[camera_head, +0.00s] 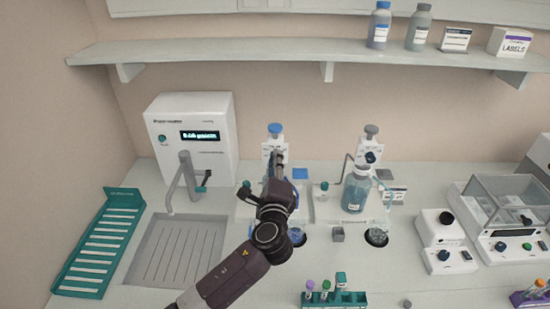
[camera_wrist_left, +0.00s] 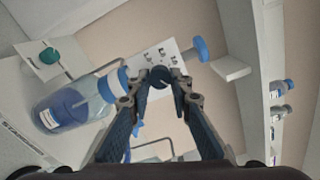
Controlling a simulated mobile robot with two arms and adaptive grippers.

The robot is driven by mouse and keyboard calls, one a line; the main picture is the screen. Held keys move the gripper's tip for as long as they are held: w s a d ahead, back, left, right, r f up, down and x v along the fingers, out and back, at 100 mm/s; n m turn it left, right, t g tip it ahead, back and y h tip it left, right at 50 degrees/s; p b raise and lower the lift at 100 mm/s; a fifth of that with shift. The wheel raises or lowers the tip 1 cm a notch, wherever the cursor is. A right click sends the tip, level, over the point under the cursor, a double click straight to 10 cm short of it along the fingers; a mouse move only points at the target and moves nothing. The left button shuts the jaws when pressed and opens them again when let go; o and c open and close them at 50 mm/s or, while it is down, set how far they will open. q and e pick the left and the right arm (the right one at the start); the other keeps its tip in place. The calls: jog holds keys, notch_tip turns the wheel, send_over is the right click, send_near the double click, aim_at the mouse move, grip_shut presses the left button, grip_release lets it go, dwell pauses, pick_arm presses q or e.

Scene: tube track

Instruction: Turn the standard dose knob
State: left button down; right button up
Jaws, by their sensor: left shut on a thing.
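A white dispenser (camera_head: 272,147) with a blue top stands left of centre on the bench in the head view. A second dispenser (camera_head: 369,143) with a grey top and a dark knob (camera_head: 370,157) stands to its right. My left gripper (camera_head: 279,158) is in front of the blue-topped dispenser and hides its knob in the head view. In the left wrist view, the dark round knob (camera_wrist_left: 160,76) sits between the fingertips of my left gripper (camera_wrist_left: 160,86), which is shut on it. The white dispenser face with small markings (camera_wrist_left: 163,53) lies behind it. My right gripper is not in view.
A tap (camera_head: 187,180) and sink lie left. A tube rack (camera_head: 338,299) is at the front. A shelf (camera_head: 290,54) runs above.

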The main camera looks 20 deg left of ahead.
pick_arm(q)
jog(key=shift+d+f+m, duration=0.1)
jog(key=shift+f+m, duration=0.05)
jog(key=shift+m, duration=0.25)
jog(key=c, duration=1.7)
grip_release()
jog(key=shift+c, duration=0.2)
jog(key=shift+s, duration=0.1)
jog(key=v, duration=1.2)
